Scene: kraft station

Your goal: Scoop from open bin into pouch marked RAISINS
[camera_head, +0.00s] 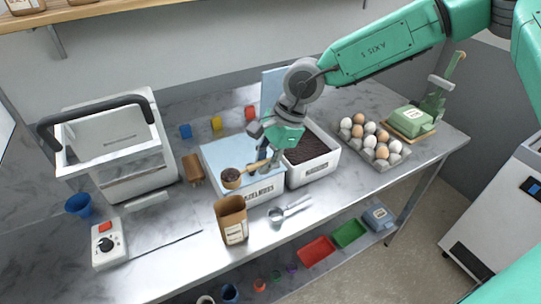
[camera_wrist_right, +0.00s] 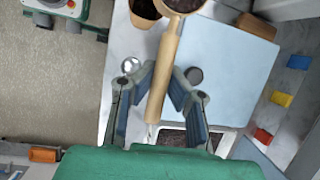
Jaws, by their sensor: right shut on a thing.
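My right gripper (camera_head: 268,162) is shut on the wooden handle of a scoop (camera_head: 231,178). The scoop's round bowl holds dark contents and hangs above and behind an open brown kraft pouch (camera_head: 232,222). The pouch stands upright with a white label too small to read. In the right wrist view, the handle (camera_wrist_right: 165,75) runs between my fingers (camera_wrist_right: 160,80), and the bowl is at the top edge beside the pouch (camera_wrist_right: 146,8). An open white bin (camera_head: 312,169) with dark contents stands right of the gripper. My left gripper is out of view.
A bin with a light blue lid (camera_head: 225,152), labelled HAZELNUTS, sits under the scoop. A metal scoop (camera_head: 290,209) lies right of the pouch. An egg tray (camera_head: 393,157) stands right, a handled machine (camera_head: 112,150) left. The front counter strip has some free room.

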